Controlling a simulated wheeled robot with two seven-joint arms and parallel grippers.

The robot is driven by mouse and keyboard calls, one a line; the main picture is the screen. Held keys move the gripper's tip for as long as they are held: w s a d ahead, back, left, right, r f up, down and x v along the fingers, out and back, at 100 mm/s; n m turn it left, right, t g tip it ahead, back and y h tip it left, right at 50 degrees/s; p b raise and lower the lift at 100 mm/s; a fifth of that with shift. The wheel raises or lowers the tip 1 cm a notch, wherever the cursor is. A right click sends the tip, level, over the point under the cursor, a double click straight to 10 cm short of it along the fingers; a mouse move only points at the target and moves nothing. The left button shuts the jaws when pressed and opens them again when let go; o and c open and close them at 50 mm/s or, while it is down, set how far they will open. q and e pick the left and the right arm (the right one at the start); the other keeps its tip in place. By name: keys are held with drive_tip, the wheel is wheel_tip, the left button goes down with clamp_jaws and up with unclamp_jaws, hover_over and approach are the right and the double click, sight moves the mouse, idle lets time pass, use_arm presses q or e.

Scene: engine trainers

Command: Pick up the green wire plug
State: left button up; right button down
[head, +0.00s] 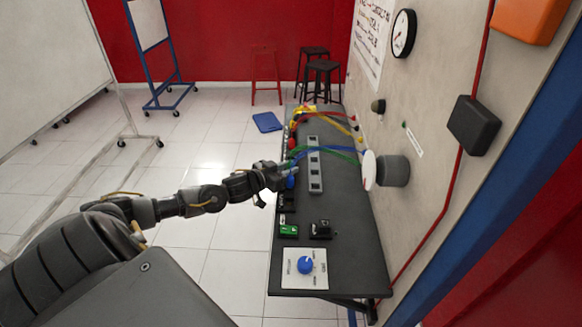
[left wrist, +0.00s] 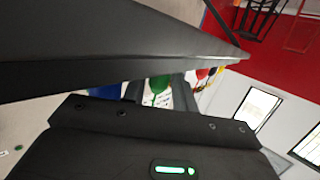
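The green wire plug (left wrist: 160,84) shows in the left wrist view, between the two dark fingers of my left gripper (left wrist: 161,92). The fingers stand apart, with a gap visible on either side of the plug; I see no clear contact. In the head view, my left gripper (head: 281,176) is at the left edge of the dark table, beside the blue plug (head: 291,183). The green wire (head: 322,149) arches from this area toward the wall. The green plug is hard to make out there. My right gripper is not in view.
A grey socket strip (head: 314,165) lies along the dark table (head: 345,235). Red and yellow plugs are farther back. A panel with a blue knob (head: 305,264) and small black and green blocks are nearer. A wall panel with a gauge (head: 403,33) bounds the right.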

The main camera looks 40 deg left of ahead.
use_arm(q)
drive_tip(key=shift+c, duration=0.3)
clamp_jaws()
drive_tip(key=shift+r, duration=0.1)
